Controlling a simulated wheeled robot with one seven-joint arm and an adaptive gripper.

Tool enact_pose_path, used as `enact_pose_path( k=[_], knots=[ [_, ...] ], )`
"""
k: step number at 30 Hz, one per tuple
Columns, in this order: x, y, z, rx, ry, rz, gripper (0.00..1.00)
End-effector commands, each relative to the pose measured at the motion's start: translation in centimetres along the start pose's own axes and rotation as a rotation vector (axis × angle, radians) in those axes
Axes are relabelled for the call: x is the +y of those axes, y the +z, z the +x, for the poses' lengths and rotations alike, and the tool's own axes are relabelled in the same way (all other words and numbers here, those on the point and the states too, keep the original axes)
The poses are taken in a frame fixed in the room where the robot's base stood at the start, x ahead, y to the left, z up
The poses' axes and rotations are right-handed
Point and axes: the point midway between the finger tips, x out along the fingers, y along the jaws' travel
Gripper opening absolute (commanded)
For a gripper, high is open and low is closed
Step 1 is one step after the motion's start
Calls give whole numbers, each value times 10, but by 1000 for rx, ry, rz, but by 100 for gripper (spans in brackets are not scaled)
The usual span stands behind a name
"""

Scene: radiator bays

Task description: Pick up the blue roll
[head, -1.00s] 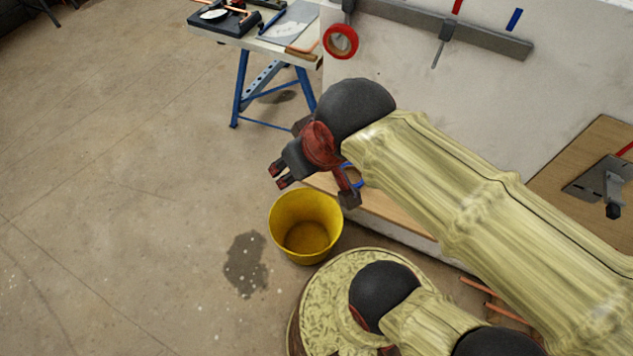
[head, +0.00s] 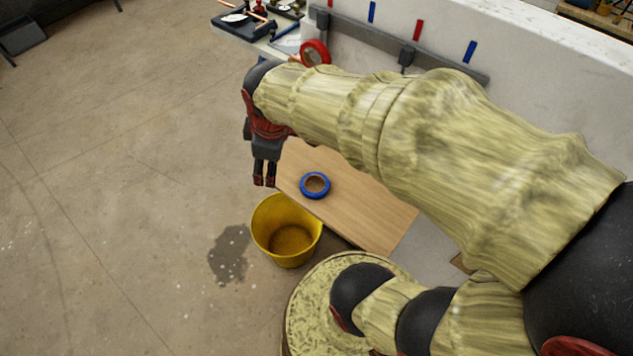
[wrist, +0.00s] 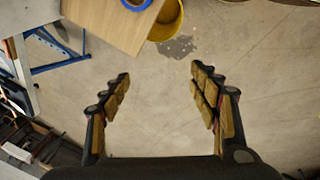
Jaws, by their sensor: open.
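The blue roll (head: 315,185) is a ring of tape lying flat on a wooden board (head: 365,212), near the board's left end. In the wrist view the roll (wrist: 137,3) is cut off by the top edge, on the board (wrist: 108,22). My gripper (head: 264,184) is open and empty, pointing down, to the left of the board and roll in the head view. In the wrist view its spread fingers (wrist: 160,75) have only bare floor between them.
A yellow bucket (head: 287,232) stands on the floor below the board's left end. A red roll (head: 315,52) hangs by a wall rail (head: 365,32). A workbench with tools (head: 240,20) stands at the back. Floor to the left is clear, with a dark stain (head: 229,254).

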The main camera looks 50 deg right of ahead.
Motion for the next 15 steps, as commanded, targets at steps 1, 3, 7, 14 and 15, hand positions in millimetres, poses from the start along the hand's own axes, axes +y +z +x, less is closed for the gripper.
enact_pose_path(
  k=[1, 3, 7, 14, 15],
  knots=[
    [13, 6, 13, -29, -22, -71, 66],
    [28, 16, 33, -55, -50, -196, 70],
    [52, 39, 72, -89, -117, -427, 77],
    [75, 88, 136, -90, -237, -782, 91],
    [76, 95, 144, -85, -253, -829, 92]
  ],
)
